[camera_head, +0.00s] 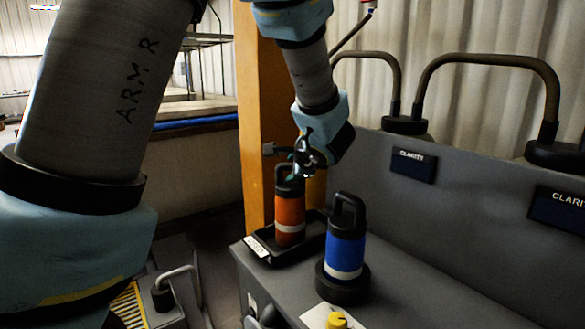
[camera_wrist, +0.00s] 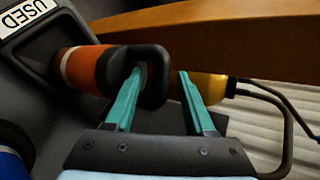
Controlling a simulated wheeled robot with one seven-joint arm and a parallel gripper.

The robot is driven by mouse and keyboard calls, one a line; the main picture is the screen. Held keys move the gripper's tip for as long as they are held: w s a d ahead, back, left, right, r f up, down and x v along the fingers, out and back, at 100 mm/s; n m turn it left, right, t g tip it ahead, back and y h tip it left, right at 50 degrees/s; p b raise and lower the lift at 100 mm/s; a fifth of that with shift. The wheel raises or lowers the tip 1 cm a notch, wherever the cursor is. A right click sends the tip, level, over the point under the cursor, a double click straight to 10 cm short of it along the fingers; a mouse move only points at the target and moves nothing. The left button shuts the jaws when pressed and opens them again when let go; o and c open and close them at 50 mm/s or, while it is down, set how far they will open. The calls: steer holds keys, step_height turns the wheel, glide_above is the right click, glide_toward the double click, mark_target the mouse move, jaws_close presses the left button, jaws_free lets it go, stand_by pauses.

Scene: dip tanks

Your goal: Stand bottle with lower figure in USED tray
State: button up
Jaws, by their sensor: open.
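An orange bottle (camera_head: 290,215) with a pale band and a black loop handle stands upright in a black tray (camera_head: 262,256). The wrist view reads USED on the tray's label (camera_wrist: 28,12). My gripper (camera_head: 294,176) is at the top of the orange bottle (camera_wrist: 82,70). In the wrist view its teal fingers (camera_wrist: 161,74) are apart, with the outer bar of the handle between them. A blue bottle (camera_head: 346,248) stands upright on a round black base to the right. Two dark CLARITY panels (camera_head: 414,165) (camera_head: 560,208) are on the grey wall; no figures are legible.
A yellow knob (camera_head: 337,320) is at the counter's front. An orange post (camera_head: 258,110) rises close behind the tray. Curved pipes (camera_head: 490,60) stand above the grey wall. Counter to the right of the blue bottle is clear.

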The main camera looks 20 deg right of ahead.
steer(key=shift+r, duration=0.1)
steer(key=v, duration=1.2)
steer(key=a+f+n+g, duration=0.3)
steer(key=a+f+n, duration=0.2)
steer(key=a, duration=0.5)
steer(key=s+a+f+n+g, duration=0.1)
steer(key=a+f+n+g, duration=0.2)
steer(key=a+f+n, duration=0.3)
steer(key=s+a+f+n+g, duration=0.1)
steer(key=a+f+n+g, duration=0.3)
steer(key=a+n, duration=0.5)
steer(key=a+f, duration=0.2)
steer(key=a, duration=0.4)
steer(key=shift+b, duration=0.35)
steer(key=shift+f, duration=0.1)
steer(key=shift+r+p, duration=1.15)
steer(key=shift+p, duration=0.05)
